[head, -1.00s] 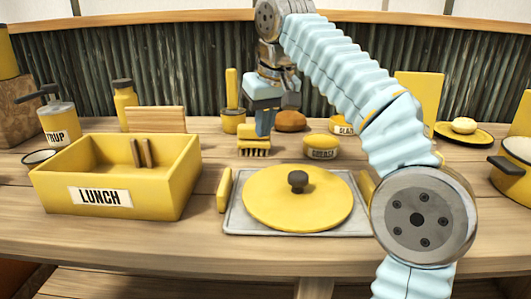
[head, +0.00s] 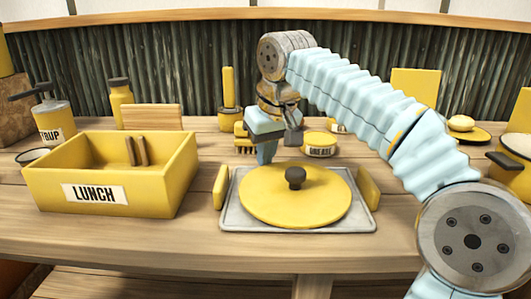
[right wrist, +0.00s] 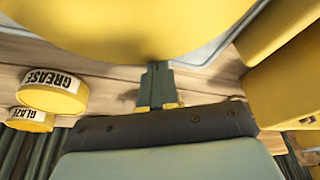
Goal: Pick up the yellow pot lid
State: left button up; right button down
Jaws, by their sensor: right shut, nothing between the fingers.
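The yellow pot lid (head: 275,203) is a flat round disc with a dark knob (head: 295,177) at its centre. It lies on a grey tray (head: 240,228) in the middle of the table. In the right wrist view the lid (right wrist: 130,25) fills the top. My right gripper (head: 266,157) is shut and empty, just behind the lid's far left edge, pointing down. Its fingers (right wrist: 157,85) show close to the lid's rim in the right wrist view; I cannot tell whether they touch it. My left gripper is not in view.
A yellow LUNCH box (head: 150,200) stands at the left. Yellow handles (head: 368,187) flank the tray. The GREASE tin (right wrist: 55,92) and GLAZE tin (right wrist: 30,119) stand behind it. A yellow pot (head: 500,160) is at the right. The table front is clear.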

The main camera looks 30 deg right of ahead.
aim_at(277, 173)
jog(key=shift+s+b, duration=0.4)
jog(key=shift+s, duration=2.3)
